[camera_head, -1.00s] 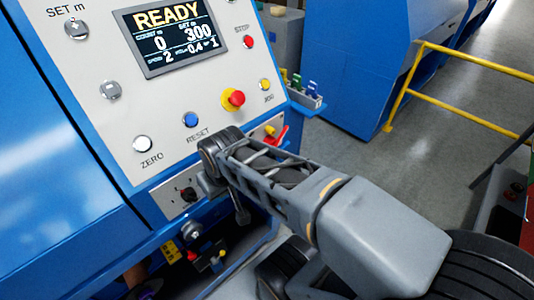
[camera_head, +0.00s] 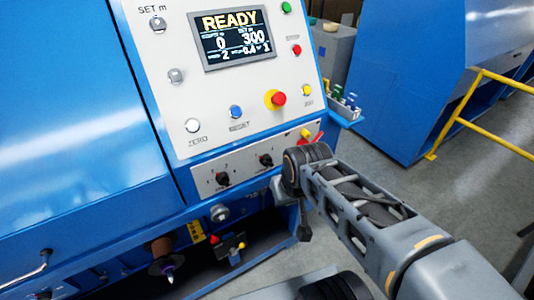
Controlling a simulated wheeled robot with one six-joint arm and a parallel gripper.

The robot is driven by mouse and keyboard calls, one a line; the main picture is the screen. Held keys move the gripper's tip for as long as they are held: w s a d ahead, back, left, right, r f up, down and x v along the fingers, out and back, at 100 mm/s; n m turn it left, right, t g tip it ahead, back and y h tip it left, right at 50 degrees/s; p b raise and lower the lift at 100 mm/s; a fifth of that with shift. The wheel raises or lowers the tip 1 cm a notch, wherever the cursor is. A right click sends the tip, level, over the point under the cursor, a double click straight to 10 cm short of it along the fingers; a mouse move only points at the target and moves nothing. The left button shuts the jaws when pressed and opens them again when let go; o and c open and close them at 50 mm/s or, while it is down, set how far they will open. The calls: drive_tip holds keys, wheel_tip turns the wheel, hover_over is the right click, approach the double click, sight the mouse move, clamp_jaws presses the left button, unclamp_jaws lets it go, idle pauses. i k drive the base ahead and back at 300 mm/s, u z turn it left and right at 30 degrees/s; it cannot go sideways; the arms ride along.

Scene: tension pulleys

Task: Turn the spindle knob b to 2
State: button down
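Two small black knobs sit on the pale lower strip of the blue machine: a left knob (camera_head: 222,179) and a right knob (camera_head: 266,160). Small marks stand around them, but I cannot read which is spindle knob b or be sure of either setting. My arm reaches in from the lower right, and its dark wrist joint is just right of the right knob, apart from it in the picture. A thin dark part, seemingly my gripper (camera_head: 304,232), hangs below that joint, to the right of and lower than both knobs. Its fingers cannot be made out.
Above the strip, the display (camera_head: 232,36) reads READY. Below it are a red stop knob on a yellow base (camera_head: 276,98), a blue button (camera_head: 235,111) and a white button (camera_head: 192,126). A red-handled switch (camera_head: 313,139) is near my wrist. A yellow rail (camera_head: 455,118) stands right.

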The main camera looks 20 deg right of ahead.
sight(266, 160)
drive_tip(key=i, duration=0.4)
drive_tip(key=z, duration=0.2)
drive_tip(key=k, duration=0.6)
drive_tip(key=z, duration=0.95)
drive_tip(key=i, duration=0.75)
drive_tip(key=u, duration=1.65)
